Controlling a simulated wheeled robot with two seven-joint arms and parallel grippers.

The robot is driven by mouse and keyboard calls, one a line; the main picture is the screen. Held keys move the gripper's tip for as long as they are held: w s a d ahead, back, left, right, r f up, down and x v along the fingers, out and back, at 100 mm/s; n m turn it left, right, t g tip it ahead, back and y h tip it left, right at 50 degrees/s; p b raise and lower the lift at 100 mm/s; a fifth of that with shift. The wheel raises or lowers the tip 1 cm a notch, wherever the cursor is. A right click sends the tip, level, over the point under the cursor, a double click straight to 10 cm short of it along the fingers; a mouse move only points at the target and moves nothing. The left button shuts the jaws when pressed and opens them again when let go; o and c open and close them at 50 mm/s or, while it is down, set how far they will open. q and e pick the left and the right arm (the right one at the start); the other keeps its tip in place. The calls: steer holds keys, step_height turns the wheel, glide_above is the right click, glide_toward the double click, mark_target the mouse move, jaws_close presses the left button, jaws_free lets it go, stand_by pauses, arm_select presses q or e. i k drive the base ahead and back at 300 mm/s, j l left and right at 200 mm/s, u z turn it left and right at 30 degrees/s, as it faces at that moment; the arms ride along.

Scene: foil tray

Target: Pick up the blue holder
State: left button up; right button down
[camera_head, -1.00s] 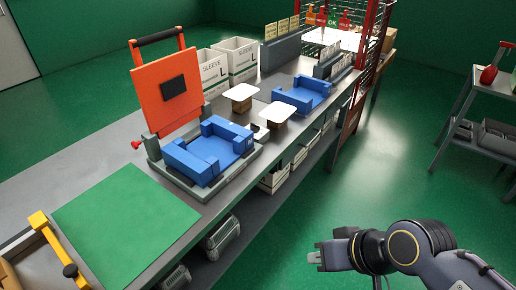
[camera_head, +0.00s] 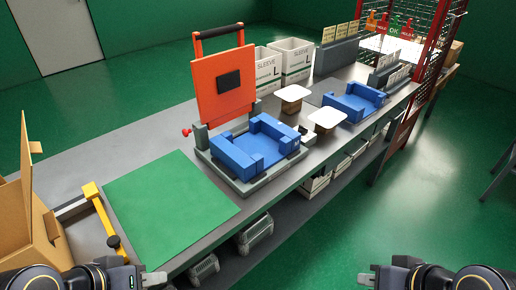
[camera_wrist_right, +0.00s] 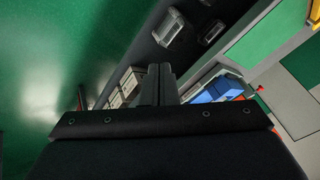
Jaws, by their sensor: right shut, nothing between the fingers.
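Two blue holders show in the head view. The nearer blue holder (camera_head: 262,148) sits in a grey base under a raised orange lid (camera_head: 226,101). The farther blue holder (camera_head: 353,102) rests on the bench to the right.
A green mat (camera_head: 168,195) lies on the bench, with a yellow-handled frame (camera_head: 101,213) beside it. An open cardboard box (camera_head: 30,235) stands at the left. White sleeve boxes (camera_head: 292,58) and two white-topped blocks (camera_head: 327,119) are behind. Open floor lies at the right.

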mark_target(269, 141)
steer(key=u, duration=0.45)
steer(key=l+u, duration=0.15)
steer(key=u, duration=0.3)
steer(key=l+u, duration=0.1)
steer(key=u, duration=0.35)
steer(key=l+u, duration=0.1)
steer(key=u, duration=0.35)
steer(key=l+u, duration=0.4)
steer(key=k+l+u, duration=0.2)
steer(key=l+u, duration=0.15)
steer(key=k+l+u, duration=0.2)
steer(key=l+u, duration=0.2)
steer(key=l, duration=0.15)
steer(key=k+l, duration=0.35)
steer(key=l, duration=0.2)
steer(key=k+l+u, duration=0.1)
steer(key=k+l, duration=0.25)
steer(key=l, duration=0.15)
